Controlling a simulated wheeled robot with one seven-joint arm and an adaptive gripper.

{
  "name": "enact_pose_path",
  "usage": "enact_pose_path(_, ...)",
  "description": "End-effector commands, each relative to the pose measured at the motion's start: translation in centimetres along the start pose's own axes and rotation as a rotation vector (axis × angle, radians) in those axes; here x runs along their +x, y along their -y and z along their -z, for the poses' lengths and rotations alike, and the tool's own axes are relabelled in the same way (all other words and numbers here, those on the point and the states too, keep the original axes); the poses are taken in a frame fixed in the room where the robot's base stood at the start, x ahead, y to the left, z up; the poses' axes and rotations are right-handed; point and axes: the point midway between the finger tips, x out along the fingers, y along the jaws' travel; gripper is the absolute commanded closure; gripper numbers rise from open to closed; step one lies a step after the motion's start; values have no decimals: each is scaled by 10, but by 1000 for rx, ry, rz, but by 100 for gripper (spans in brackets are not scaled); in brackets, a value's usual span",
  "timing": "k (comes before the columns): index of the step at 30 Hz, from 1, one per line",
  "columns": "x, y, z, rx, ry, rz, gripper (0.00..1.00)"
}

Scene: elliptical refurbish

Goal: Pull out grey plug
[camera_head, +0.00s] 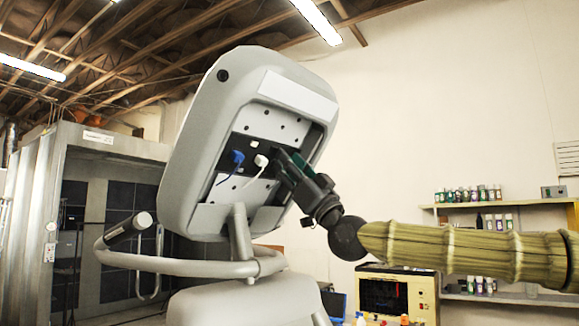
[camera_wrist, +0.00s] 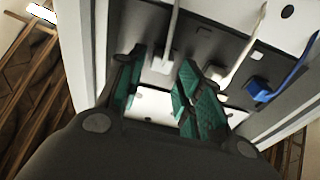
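My gripper (camera_head: 283,160) reaches into the recessed back panel of the tilted console from the right. In the wrist view its two teal fingers (camera_wrist: 161,72) are apart. A pale grey plug (camera_wrist: 162,64) with a pale cable running up sits in the panel, in the gap between the fingertips; I cannot tell whether either finger touches it. This plug seems hidden behind the gripper in the head view. A white plug (camera_head: 261,160) is just left of the gripper and shows right of the right finger in the wrist view (camera_wrist: 217,72). The two plugs are close in colour.
A blue plug (camera_head: 238,157) sits further left in the panel; in the wrist view it is at the right (camera_wrist: 259,90). The console's housing (camera_head: 195,150) surrounds the recess. A handlebar (camera_head: 180,266) is below, and shelves (camera_head: 510,203) stand at the right.

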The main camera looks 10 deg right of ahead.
Motion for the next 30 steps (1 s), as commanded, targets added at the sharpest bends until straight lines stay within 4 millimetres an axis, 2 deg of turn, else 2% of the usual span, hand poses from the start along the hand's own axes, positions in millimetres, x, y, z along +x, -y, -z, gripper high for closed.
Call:
enact_pose_path(1,0,0,-4,1,3,0,79)
enact_pose_path(4,0,-1,-3,0,4,-1,97)
enact_pose_path(5,-1,-2,-3,0,3,-2,100)
enact_pose_path(13,-2,-2,1,-2,-3,-3,100)
enact_pose_path(24,-17,-2,5,-2,-11,-4,100)
enact_pose_path(30,-18,-3,8,-2,-10,-4,100)
